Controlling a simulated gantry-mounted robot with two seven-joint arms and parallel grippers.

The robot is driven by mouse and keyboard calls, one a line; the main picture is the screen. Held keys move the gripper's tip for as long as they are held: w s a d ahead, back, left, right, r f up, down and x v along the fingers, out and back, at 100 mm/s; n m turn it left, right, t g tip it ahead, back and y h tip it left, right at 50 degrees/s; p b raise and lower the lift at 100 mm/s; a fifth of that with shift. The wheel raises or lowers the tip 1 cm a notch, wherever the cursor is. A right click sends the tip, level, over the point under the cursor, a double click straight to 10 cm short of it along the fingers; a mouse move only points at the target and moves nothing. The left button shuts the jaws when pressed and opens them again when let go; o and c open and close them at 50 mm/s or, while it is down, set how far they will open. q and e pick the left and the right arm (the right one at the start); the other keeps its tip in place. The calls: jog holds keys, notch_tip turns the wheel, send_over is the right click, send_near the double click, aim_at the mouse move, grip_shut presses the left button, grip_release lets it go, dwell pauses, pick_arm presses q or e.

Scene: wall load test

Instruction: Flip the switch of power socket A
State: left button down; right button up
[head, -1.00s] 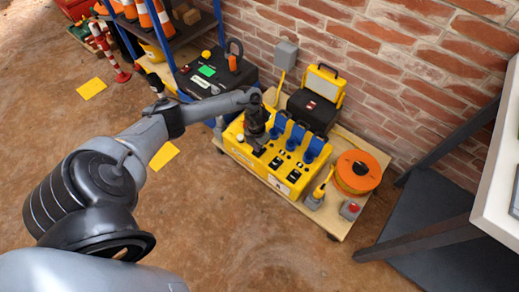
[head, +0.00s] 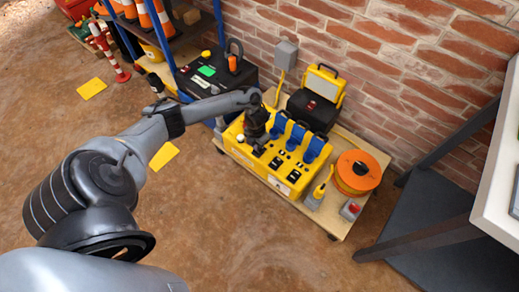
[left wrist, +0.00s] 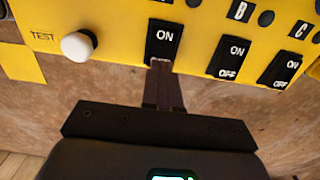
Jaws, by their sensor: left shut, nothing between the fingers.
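The yellow power box (head: 242,154) stands on a low wooden platform. It carries blue sockets along its back and black rocker switches along its front. My left gripper (head: 258,150) is shut and points down at the box's left part. In the left wrist view the shut fingertips (left wrist: 160,63) are at the lower edge of the leftmost black switch (left wrist: 164,36), apparently touching it. Its ON mark shows; its lower end is hidden behind the fingertips. The letter A is not visible, but B (left wrist: 239,11) and C (left wrist: 300,30) label positions to the right. My right gripper is not in view.
A white knob (left wrist: 77,46) marked TEST sits left of the switch; the switch below B (left wrist: 230,57) is close on the right. An orange cable reel (head: 358,171), a black and yellow case (head: 312,108) and a brick wall (head: 400,60) surround the box. Floor in front is clear.

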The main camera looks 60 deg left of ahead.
pick_arm(q)
jog(key=shift+f+b, duration=0.5)
jog(key=shift+f, duration=0.1)
dwell(0.7)
jog(key=shift+f+b, duration=0.35)
jog(key=shift+f, duration=0.05)
jog(key=shift+r, duration=0.1)
dwell(0.3)
notch_tip(320, 180, up, 7)
jog(key=p, duration=0.6)
jog(key=shift+p, duration=0.3)
jog(key=shift+s, duration=0.1)
